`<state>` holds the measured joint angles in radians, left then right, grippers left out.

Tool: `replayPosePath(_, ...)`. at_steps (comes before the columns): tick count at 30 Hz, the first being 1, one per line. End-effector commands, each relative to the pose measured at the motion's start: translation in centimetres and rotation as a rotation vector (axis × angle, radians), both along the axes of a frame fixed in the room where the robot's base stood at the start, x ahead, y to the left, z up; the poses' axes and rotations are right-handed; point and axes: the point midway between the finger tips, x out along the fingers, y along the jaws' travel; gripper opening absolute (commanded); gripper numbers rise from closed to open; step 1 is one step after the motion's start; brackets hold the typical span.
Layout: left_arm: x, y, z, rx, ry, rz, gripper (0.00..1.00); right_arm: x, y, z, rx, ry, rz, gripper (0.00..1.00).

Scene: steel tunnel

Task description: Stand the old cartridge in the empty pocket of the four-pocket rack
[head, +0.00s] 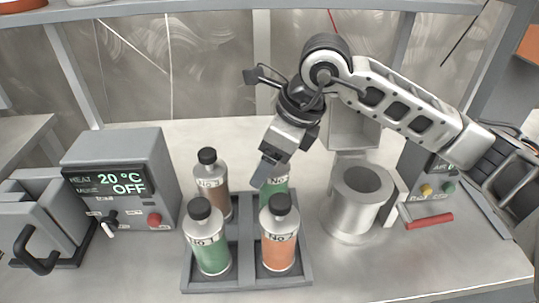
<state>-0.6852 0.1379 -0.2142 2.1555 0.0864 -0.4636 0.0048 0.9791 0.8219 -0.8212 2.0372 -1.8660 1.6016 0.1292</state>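The four-pocket rack (190,275) stands on the bench. A green-bodied cartridge (276,190) is upright in or just above its back right pocket; its base is hidden behind the orange cartridge. My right gripper (267,173) points down at its top and hides the cap. I cannot tell whether the fingers are closed on it. A green No 1 cartridge (212,250) stands front left, an orange No 2 cartridge (278,247) front right and a brown cartridge (214,195) back left. My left gripper is not in view.
Right of the rack stands a metal cylinder (352,215) with a dark round top opening. A heater box (120,180) reading 20 °C, OFF is at the left. A control box with a red handle (430,220) is at the right. The front right bench is clear.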

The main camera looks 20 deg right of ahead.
Motion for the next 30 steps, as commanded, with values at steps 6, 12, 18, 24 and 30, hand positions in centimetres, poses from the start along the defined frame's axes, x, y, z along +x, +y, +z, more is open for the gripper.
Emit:
replayPosePath(6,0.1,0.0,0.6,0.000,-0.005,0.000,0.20,0.0,0.0,0.3,0.000,0.000,0.000,0.75)
replayPosePath(12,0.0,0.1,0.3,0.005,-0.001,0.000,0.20,-0.5,-0.7,2.7,0.000,-0.006,-0.001,0.75)
replayPosePath(18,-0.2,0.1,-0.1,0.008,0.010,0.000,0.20,-1.6,-2.1,6.8,0.000,-0.005,-0.002,0.75)
replayPosePath(24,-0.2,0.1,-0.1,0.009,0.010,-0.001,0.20,-2.5,-3.1,10.0,0.001,-0.003,-0.001,0.75)
replayPosePath(30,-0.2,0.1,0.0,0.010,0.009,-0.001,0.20,-2.9,-3.5,11.3,0.000,0.000,0.000,0.75)
